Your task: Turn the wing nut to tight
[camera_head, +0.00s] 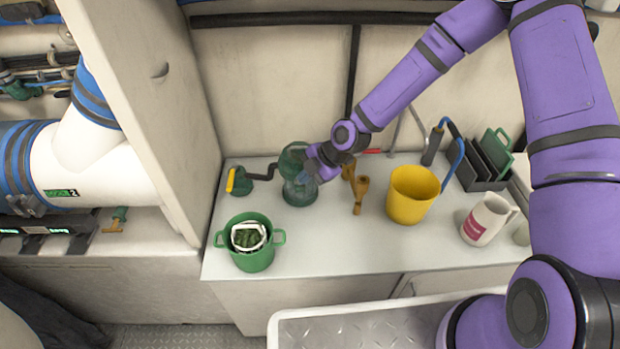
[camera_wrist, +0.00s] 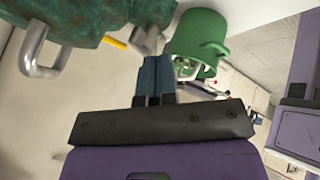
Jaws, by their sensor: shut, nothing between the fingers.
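A green-topped strainer with a clear bowl (camera_head: 300,190) stands on the white counter. My gripper (camera_head: 308,178) is at its right side, over the clear bowl in the head view. In the wrist view, my gripper (camera_wrist: 155,68) shows its two blue fingers side by side, shut and empty. A mottled green body (camera_wrist: 90,25) fills the top left there, with a grey metal loop (camera_wrist: 38,55) and a grey metal piece (camera_wrist: 148,40) by it. The grey piece is just beyond the fingertips; contact cannot be told. I cannot tell which grey part is the wing nut.
A wall panel (camera_head: 150,90) bounds the left.

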